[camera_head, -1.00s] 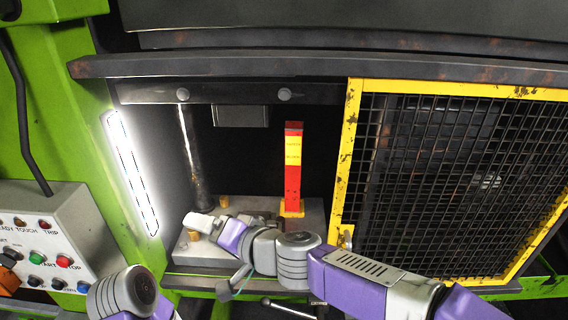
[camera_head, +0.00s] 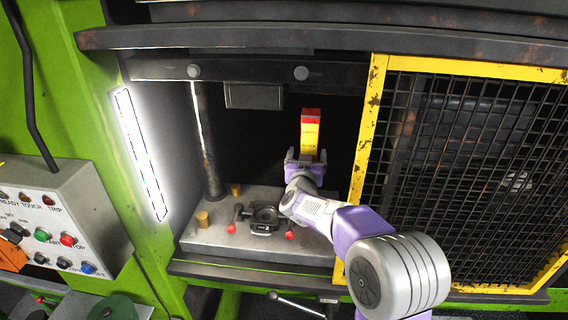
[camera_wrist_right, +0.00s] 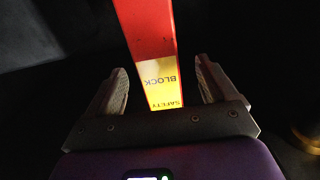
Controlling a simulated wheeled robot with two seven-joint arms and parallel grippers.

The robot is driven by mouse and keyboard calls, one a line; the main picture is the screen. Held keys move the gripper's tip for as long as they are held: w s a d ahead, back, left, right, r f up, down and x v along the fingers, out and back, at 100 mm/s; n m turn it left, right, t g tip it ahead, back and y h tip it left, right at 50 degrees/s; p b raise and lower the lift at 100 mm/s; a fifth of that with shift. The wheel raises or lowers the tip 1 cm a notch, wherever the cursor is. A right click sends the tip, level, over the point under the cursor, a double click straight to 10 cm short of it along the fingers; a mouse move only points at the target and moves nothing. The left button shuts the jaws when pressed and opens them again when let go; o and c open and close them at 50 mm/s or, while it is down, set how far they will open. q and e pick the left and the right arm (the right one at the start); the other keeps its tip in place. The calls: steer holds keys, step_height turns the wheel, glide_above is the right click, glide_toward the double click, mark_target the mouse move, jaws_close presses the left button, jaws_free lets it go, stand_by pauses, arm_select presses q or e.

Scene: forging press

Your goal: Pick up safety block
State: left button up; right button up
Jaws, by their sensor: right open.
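The safety block (camera_head: 310,130) is a red upright post with a yellow label, standing inside the press. Its lower part is hidden behind my right gripper (camera_head: 304,160) in the head view. In the right wrist view the block (camera_wrist_right: 148,40) shows red with a yellow panel reading "SAFETY BLOCK". It lies between the two fingers of my right gripper (camera_wrist_right: 160,90). The fingers are open, with a dark gap on each side of the block. My left gripper is not in view.
The press bed (camera_head: 220,236) carries a dark die fixture (camera_head: 264,216) with red-knobbed handles. A yellow-framed mesh guard (camera_head: 366,160) stands right of the opening, close to my right arm. A control box (camera_head: 60,220) and a lit lamp strip (camera_head: 140,155) are at left.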

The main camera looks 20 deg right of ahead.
steer(key=p+x, duration=0.1)
steer(key=x, duration=0.6)
steer(key=shift+w+d+f, duration=0.1)
steer(key=shift+d+f, duration=0.05)
steer(key=shift+d, duration=0.1)
steer(key=shift+c, duration=0.4)
jaws_close()
